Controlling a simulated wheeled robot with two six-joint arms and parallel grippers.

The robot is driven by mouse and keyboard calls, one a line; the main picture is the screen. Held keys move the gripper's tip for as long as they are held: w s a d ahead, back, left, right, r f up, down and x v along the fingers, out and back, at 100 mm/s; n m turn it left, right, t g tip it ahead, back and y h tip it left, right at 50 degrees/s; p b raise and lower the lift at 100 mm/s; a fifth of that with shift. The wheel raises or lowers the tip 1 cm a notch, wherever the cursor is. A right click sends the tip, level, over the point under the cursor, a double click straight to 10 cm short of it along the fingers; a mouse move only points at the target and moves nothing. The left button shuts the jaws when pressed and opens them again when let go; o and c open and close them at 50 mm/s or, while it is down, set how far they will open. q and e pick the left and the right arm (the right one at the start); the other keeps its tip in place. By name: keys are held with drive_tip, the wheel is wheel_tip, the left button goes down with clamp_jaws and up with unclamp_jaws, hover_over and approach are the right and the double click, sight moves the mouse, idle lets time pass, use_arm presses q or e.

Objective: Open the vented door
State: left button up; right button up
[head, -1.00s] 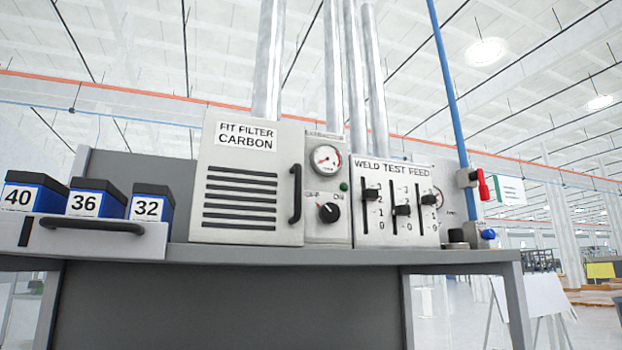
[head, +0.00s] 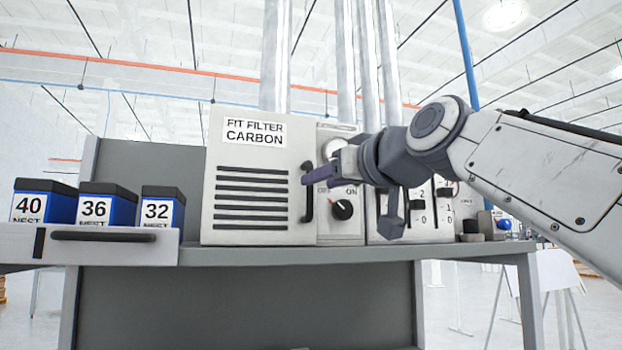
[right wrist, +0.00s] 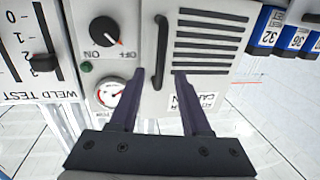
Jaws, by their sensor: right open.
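The vented door (head: 260,190) is a light grey panel with black slats and a "FIT FILTER CARBON" label. It looks shut. Its black vertical handle (head: 308,191) is on its right edge. My right gripper (head: 318,177) is in front of the handle and partly covers its upper part. In the right wrist view the gripper (right wrist: 156,88) is open, and the handle (right wrist: 160,52) stands between the lines of its two dark fingers, near and beyond the tips. I cannot tell whether the fingers touch it. My left gripper is not in view.
A panel with a knob (head: 342,209) and gauge stands right of the door, then the slider panel (head: 432,205). Blue boxes (head: 95,204) stand in a drawer (head: 110,246) at the left. The bench edge (head: 330,255) runs below the door.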

sight(310, 209)
drive_tip(key=p+x, duration=0.2)
drive_tip(key=x, duration=0.3)
drive_tip(key=shift+w+a, duration=0.1)
drive_tip(key=shift+a, duration=0.05)
clamp_jaws()
idle(1.3)
